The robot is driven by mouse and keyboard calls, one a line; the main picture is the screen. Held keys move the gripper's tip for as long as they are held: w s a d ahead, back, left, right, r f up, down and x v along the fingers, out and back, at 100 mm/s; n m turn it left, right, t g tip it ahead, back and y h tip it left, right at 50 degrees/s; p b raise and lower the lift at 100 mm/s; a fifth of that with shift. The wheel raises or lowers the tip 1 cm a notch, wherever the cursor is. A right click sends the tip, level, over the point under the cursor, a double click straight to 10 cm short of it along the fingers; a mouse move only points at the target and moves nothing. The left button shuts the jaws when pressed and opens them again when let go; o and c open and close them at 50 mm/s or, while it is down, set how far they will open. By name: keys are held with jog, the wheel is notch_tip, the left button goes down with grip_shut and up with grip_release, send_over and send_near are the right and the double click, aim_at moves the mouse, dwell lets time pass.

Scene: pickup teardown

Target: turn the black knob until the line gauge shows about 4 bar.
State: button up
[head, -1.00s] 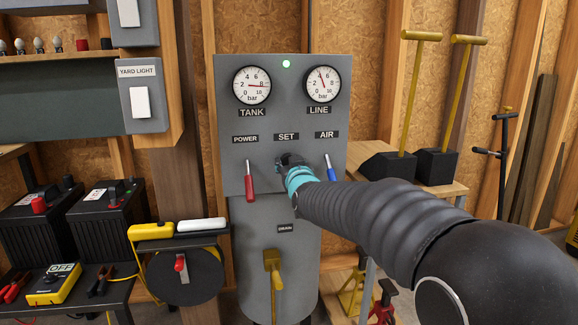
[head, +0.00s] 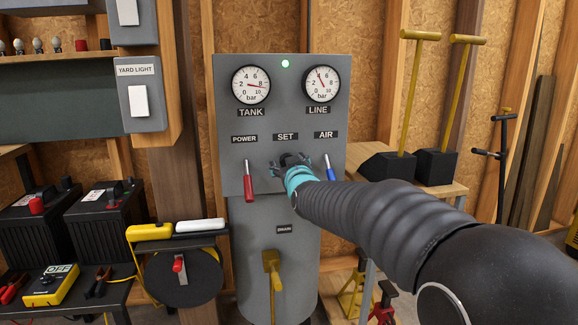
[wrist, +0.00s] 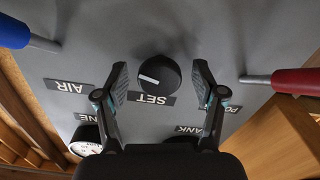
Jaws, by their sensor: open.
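The black knob (wrist: 158,76) with a white pointer mark sits below the SET label on the grey panel (head: 232,110). In the wrist view, which is upside down, my gripper (wrist: 161,73) is open, one finger on each side of the knob with gaps to it. In the head view my gripper (head: 290,166) is at the panel below SET and largely hides the knob. The line gauge (head: 321,84) is at the panel's upper right; its needle points up and slightly left, near 4. It shows partly in the wrist view (wrist: 87,140).
A red lever (head: 249,183) and a blue lever (head: 329,170) stick out on either side of my gripper. The tank gauge (head: 251,85) reads about 8. A green lamp (head: 285,63) is lit. A yellow drain handle (head: 272,262) is below.

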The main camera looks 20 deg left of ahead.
jog(key=v, duration=1.2)
jog(key=shift+s, duration=0.1)
jog(key=shift+a, duration=0.1)
